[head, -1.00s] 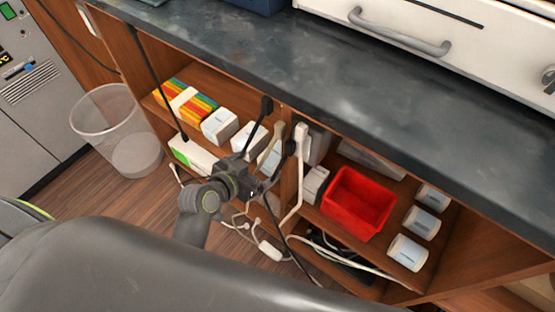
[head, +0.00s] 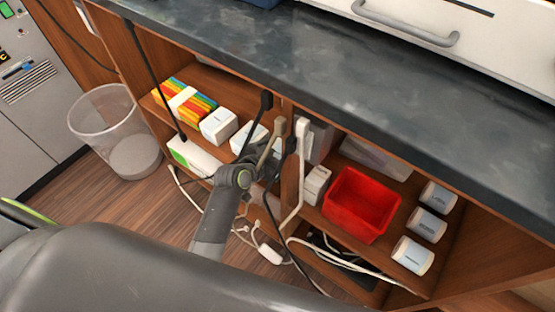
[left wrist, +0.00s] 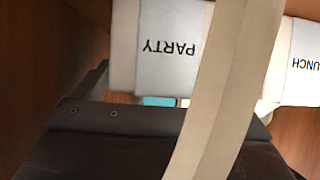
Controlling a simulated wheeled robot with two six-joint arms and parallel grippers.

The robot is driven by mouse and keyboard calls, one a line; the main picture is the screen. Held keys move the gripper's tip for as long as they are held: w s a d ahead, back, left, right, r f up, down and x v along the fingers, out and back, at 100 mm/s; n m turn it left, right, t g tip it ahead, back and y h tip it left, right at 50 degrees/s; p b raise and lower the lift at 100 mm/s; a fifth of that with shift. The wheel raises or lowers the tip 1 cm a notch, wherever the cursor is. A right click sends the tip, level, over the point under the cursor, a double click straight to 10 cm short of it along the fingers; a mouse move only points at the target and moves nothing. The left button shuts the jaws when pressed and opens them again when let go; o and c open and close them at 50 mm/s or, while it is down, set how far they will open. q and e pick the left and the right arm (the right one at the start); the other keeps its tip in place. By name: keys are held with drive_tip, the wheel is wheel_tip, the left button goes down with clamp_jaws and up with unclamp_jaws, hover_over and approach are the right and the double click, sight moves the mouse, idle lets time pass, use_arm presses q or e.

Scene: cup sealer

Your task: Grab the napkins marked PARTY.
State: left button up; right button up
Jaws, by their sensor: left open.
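The white napkin pack marked PARTY (left wrist: 170,48) fills the upper middle of the left wrist view, a beige strip (left wrist: 228,85) crossing in front of its right part. A second white pack, its print ending in UNCH (left wrist: 302,62), is at the right edge. Dark gripper parts fill the bottom of that view; the fingertips cannot be made out. In the head view my left gripper (head: 268,158) is at the shelf opening, among hanging cords, open and holding nothing visible. White packs (head: 219,126) stand on the shelf beside it, with unreadable print. My right gripper is not in view.
Black, beige and white cords with plugs hang around the shelf divider (head: 291,178). A colourful pack (head: 170,90) lies at the shelf's left. A red bin (head: 345,215) and white rolls (head: 413,255) stand in the right compartment. The dark countertop (head: 330,85) overhangs the shelves.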

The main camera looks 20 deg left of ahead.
sight(278, 153)
use_arm(q)
drive_tip(key=c, duration=1.1)
drive_tip(key=shift+r, duration=0.1)
drive_tip(key=shift+c, duration=0.2)
drive_tip(key=shift+r, duration=0.45)
wheel_tip(278, 153, up, 8)
drive_tip(key=p, duration=0.3)
drive_tip(key=shift+f, duration=0.15)
drive_tip(key=shift+r, duration=0.65)
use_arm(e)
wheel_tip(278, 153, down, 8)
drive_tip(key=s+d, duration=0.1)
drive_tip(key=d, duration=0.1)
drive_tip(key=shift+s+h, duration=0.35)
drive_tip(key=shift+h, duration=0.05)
